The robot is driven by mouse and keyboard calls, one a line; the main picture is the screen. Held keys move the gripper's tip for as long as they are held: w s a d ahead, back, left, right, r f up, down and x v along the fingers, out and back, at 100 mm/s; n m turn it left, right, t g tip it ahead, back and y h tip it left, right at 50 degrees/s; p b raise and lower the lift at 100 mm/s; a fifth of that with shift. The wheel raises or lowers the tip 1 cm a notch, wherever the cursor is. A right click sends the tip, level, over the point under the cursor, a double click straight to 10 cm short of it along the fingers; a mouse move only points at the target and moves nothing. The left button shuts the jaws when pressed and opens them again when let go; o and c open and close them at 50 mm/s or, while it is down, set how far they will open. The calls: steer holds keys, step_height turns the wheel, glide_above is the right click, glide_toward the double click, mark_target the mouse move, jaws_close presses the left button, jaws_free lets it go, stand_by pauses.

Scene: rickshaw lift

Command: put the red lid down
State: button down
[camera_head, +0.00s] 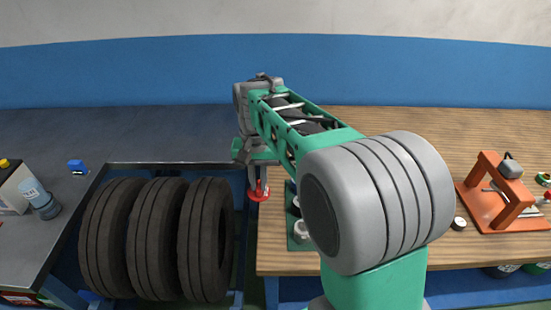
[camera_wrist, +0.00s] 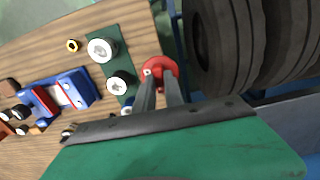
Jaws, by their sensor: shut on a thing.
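The red lid (camera_wrist: 160,68) is a small round red piece held at the tips of my gripper (camera_wrist: 160,80) in the wrist view. In the head view the red lid (camera_head: 258,191) hangs below my gripper (camera_head: 257,178). It is at the left edge of the wooden table, close to the gap beside the tires. My gripper is shut on the lid. The gap between the lid and the surface below it cannot be judged exactly.
A green strip (camera_wrist: 118,62) with white round parts lies on the wooden table (camera_head: 275,230) beside the lid. Black tires (camera_head: 205,240) stand left of the table. An orange press (camera_head: 505,200) is at the right.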

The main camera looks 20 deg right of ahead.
steer(key=w+d+m, duration=1)
steer(key=d+m, duration=0.3)
steer(key=m, duration=0.5)
steer(key=w+f+p, duration=0.1)
steer(key=w+f, duration=0.1)
steer(key=w, duration=0.2)
steer(key=w+f+p, duration=0.2)
steer(key=w+f, duration=0.1)
steer(key=w, duration=0.1)
steer(key=w+a+f+p, duration=0.1)
steer(key=w+f+p, duration=0.1)
steer(key=w+f, duration=0.1)
steer(key=shift+w+f, duration=0.15)
steer(key=shift+w, duration=0.6)
steer(key=shift+w+f, duration=0.15)
steer(key=shift+f, duration=0.05)
steer(key=f, duration=0.1)
steer(key=f+p, duration=0.2)
steer(key=shift+w+f, duration=0.15)
steer(key=shift+w, duration=0.1)
steer(key=shift+f+b, duration=0.35)
steer(key=shift+f, duration=0.1)
steer(key=c, duration=1.4)
jaws_free()
steer(key=shift+r, duration=0.1)
steer(key=shift+c, duration=0.2)
